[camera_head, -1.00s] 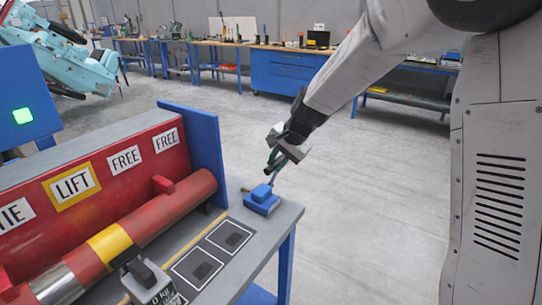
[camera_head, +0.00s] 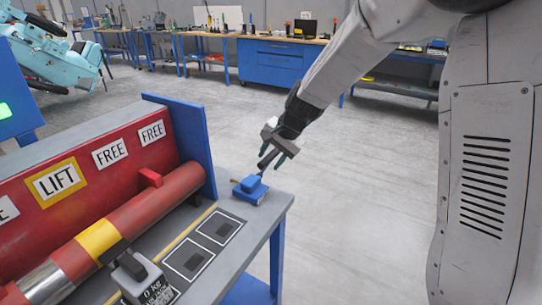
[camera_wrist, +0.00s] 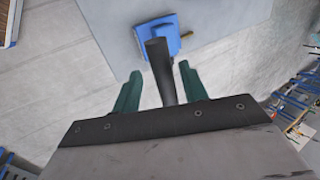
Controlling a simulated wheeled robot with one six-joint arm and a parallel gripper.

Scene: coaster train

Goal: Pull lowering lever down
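The lowering lever is a dark handle (camera_wrist: 160,68) rising from a blue base block (camera_head: 250,190) at the near-right corner of the grey bench. The base also shows in the wrist view (camera_wrist: 157,33). My gripper (camera_head: 275,160) is just above the base, at the handle. In the wrist view my gripper (camera_wrist: 158,85) is open, with one green finger on each side of the handle and visible gaps between. The handle stands up, tilted in the picture. Its lower end at the base is partly hidden in the head view.
A red cylinder (camera_head: 130,215) with a yellow band lies along the bench beside a red panel with LIFT and FREE labels. A blue end plate (camera_head: 185,140) stands left of the lever. A weight block (camera_head: 140,277) sits in front. The floor right of the bench is clear.

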